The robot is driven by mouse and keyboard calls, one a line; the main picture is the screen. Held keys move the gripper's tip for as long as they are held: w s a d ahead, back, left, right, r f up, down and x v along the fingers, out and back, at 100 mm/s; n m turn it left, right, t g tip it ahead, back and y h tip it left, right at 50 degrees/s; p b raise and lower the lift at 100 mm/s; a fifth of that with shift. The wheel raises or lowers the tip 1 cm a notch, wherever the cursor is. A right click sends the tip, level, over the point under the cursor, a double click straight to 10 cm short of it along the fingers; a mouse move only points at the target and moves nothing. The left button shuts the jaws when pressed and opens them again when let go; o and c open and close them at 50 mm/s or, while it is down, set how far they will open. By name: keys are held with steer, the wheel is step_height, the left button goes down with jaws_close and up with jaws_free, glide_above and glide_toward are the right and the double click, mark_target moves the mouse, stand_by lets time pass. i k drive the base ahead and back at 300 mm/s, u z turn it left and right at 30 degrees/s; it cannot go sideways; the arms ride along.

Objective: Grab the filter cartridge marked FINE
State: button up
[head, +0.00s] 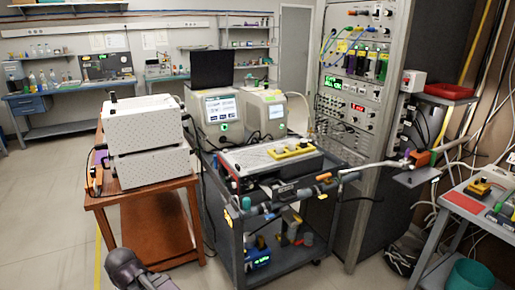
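I cannot make out a filter cartridge marked FINE; no such marking is legible at this size. Small coloured items lie on the right bench (452,222), among them a yellow block (479,188) and a red flat piece (464,203). Several coloured modules (365,62) sit in the tall rack. I cannot tell whether any of these is the cartridge. A dark rounded part of my arm shows at the bottom left; no gripper fingers show.
A grey cart (228,240) with instruments stands in the middle. A brown table (150,225) to its left carries white perforated boxes (150,140). The tall rack (395,130) stands behind right. Pipework (350,175) juts right from the cart. Floor is open at front left.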

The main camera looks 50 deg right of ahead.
mark_target(279, 147)
steer(key=u, duration=0.5)
steer(key=k, duration=1.2)
steer(key=z, duration=2.05)
steer(key=i, duration=0.4)
steer(key=u, duration=0.35)
